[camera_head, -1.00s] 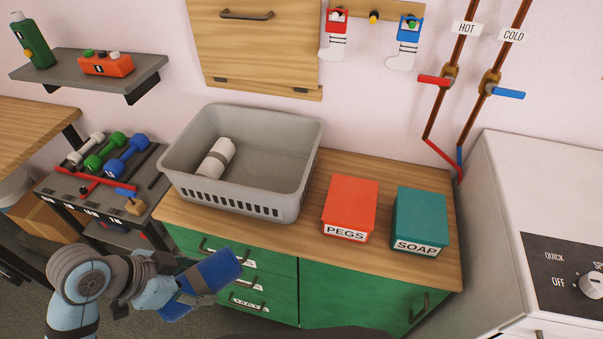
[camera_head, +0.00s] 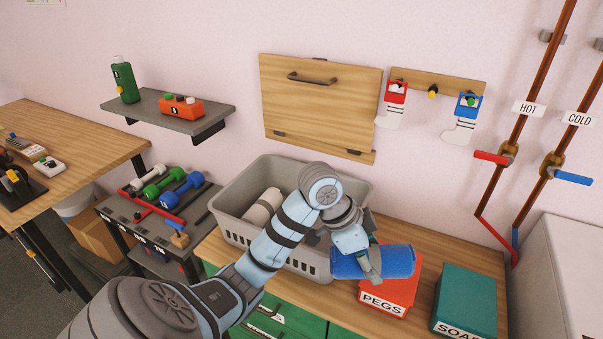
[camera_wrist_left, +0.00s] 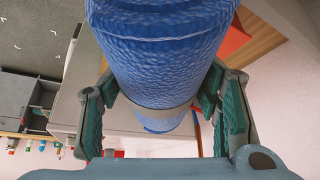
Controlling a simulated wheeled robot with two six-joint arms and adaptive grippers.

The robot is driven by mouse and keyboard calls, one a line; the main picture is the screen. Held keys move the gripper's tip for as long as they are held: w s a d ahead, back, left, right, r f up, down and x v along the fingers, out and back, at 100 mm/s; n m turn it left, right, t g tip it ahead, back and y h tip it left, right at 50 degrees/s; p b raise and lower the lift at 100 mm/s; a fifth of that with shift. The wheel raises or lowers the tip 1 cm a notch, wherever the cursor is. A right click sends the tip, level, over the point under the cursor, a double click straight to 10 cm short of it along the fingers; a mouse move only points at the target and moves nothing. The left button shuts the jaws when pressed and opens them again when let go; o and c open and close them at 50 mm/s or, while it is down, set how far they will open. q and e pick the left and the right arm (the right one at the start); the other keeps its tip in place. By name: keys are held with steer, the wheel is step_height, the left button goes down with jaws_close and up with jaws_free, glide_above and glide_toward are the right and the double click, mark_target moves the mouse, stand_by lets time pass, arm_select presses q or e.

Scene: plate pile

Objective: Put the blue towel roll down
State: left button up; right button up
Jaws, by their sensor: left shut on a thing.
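The blue towel roll (camera_head: 385,262) is a blue cylinder lying sideways in my left gripper (camera_head: 368,262). In the head view it is in front of the right end of the grey basket and overlaps the red PEGS box; its exact height above them is hard to tell. In the left wrist view the roll (camera_wrist_left: 165,55) fills the middle, with the green-padded fingers on both sides of it. The grey basket (camera_head: 235,222) holds a white towel roll (camera_head: 263,207) at its left side. My arm hides part of the basket. My right gripper is not seen.
The red PEGS box (camera_head: 392,296) and the teal SOAP box (camera_head: 465,300) stand on the wooden counter (camera_head: 425,238), right of the basket. A rack with dumbbells (camera_head: 182,190) stands to the left. A white machine (camera_head: 560,270) is at the far right.

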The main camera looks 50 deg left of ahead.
arm_select(q)
steer(key=w+a+r+n+t+y, duration=0.2)
steer(key=w+a+r+n, duration=0.4)
steer(key=w+a, duration=0.45)
steer(key=w+a+n+y, duration=0.25)
steer(key=a+n, duration=0.25)
steer(key=a, duration=0.3)
steer(key=shift+n+y, duration=0.65)
steer(key=shift+n, duration=0.15)
steer(key=f, duration=0.7)
steer(key=a+f+b, duration=0.1)
steer(key=f, duration=0.6)
steer(key=f+b, duration=0.1)
steer(key=f, duration=0.6)
steer(key=shift+s+a+f, duration=0.15)
steer(key=shift+f, duration=0.1)
steer(key=o, duration=1.1)
